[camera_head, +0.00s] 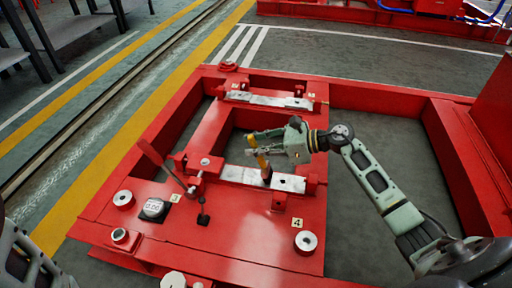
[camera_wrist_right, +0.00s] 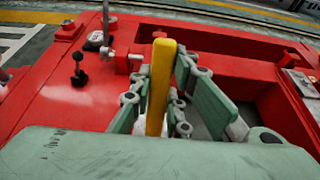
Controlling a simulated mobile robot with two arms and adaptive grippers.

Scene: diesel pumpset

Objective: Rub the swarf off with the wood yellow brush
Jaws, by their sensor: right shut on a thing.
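My right gripper (camera_head: 262,143) is shut on the wood yellow brush (camera_head: 261,160) above the near machined pad. The brush stands nearly upright, its dark lower end at the near pale metal pad (camera_head: 239,175); I cannot tell how firmly it touches. In the right wrist view the yellow handle (camera_wrist_right: 161,80) stands between the fingers (camera_wrist_right: 163,100), and its bristles are hidden. A far pale pad (camera_head: 268,100) lies on the red frame. Small dark marks show on both pads; whether they are swarf is too small to tell. My left gripper is out of view.
The red frame (camera_head: 240,235) has open gaps between its beams. Grey floor lies beyond.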

